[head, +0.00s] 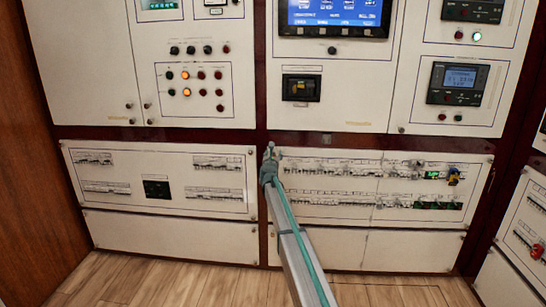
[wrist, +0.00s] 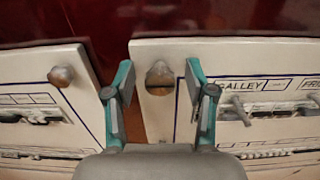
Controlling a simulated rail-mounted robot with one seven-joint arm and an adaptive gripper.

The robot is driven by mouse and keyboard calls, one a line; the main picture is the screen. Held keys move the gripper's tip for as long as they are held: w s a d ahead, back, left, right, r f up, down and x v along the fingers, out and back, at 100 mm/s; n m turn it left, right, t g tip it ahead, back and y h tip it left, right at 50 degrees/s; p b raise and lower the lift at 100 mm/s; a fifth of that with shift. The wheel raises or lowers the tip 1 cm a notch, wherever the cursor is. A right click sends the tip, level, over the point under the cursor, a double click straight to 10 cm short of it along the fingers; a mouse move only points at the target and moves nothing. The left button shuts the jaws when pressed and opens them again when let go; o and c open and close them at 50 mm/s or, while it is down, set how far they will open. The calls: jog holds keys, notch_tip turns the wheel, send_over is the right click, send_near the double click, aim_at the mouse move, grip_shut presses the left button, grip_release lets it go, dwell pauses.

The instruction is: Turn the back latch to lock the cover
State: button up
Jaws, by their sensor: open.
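A small rounded metal latch (wrist: 159,74) sits at the top left corner of a white cover (wrist: 240,55) in the wrist view. My gripper (wrist: 160,90) is open, with one teal finger on each side of this latch in the picture; I cannot tell whether either touches it. In the head view my gripper (head: 269,156) is at the top left corner of the lower right breaker cover (head: 330,215) and hides the latch there. A second latch (wrist: 61,76) shows on the neighbouring cover, left of my gripper.
The lower left breaker panel (head: 150,208) stands beside the cover across a narrow dark red gap. Switch rows labelled GALLEY lie right of my gripper. Above are upper panels with a blue screen (head: 335,14) and a black breaker (head: 301,87). The wooden floor (head: 180,280) is clear.

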grip_shut()
